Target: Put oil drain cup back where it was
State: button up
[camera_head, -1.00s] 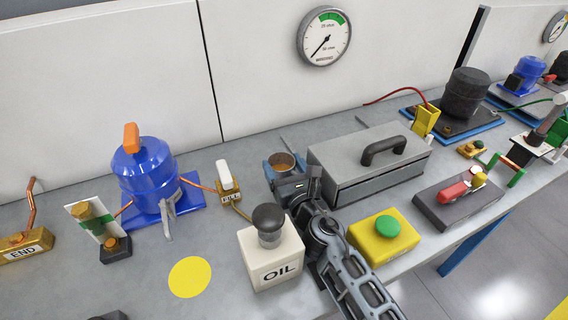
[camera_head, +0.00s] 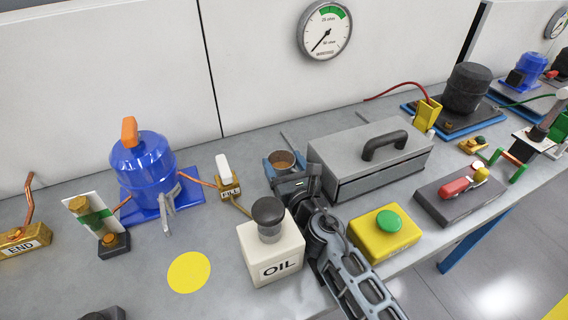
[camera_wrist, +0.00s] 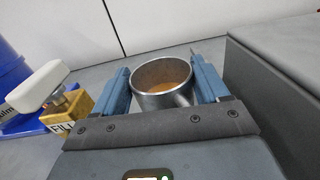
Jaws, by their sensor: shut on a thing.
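The oil drain cup (camera_head: 283,160) is a round metal cup with brown-orange liquid or staining inside. It also shows in the wrist view (camera_wrist: 162,84), upright, with a short handle or spout toward its lower right. My gripper (camera_head: 286,172) is shut on the cup, one blue finger on each side. In the wrist view my gripper (camera_wrist: 160,88) spans the cup's body. The cup is at the left end of the grey toolbox (camera_head: 368,160). Whether its base touches the bench is hidden.
The white OIL container (camera_head: 270,250) stands in front of my gripper. The brass FILL valve (camera_head: 229,188) and blue compressor (camera_head: 145,175) are to the left. A yellow box with a green button (camera_head: 385,232) is at right. A yellow disc (camera_head: 189,272) marks bare bench.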

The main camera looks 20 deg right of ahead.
jog(key=shift+f, duration=0.15)
jog(key=o, duration=1.2)
